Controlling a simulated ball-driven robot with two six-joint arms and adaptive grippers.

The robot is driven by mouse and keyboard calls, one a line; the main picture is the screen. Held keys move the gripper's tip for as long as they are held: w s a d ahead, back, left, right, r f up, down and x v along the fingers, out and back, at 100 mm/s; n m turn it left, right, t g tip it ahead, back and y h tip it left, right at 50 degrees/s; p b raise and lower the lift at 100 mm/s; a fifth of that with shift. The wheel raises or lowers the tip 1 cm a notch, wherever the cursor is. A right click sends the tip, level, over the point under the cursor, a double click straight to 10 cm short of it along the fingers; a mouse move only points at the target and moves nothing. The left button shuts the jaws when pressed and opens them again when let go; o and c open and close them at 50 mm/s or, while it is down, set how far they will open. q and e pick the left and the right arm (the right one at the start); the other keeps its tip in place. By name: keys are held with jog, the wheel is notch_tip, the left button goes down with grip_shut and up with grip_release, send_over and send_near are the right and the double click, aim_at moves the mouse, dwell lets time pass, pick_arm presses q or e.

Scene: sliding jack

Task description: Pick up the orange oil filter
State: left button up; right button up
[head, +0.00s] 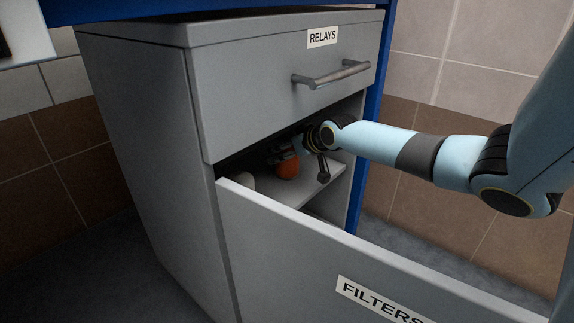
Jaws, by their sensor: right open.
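The orange oil filter (288,169) sits inside the open lower drawer, labelled FILTERS (380,300), near its back left part. My right arm reaches in from the right over the drawer. My right gripper (283,157) is open and lies just above and behind the filter, partly covering its top. It is small and dark here, and I cannot tell whether its fingers touch the filter. My left gripper is not in view.
The upper drawer, labelled RELAYS (322,37), is shut just above my right gripper, with a bar handle (332,75). A pale rounded object (241,183) lies left of the filter. The tall drawer front stands before the contents.

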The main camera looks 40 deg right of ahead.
jog(key=c, duration=1.4)
jog(key=shift+r, duration=0.1)
jog(key=shift+c, duration=0.2)
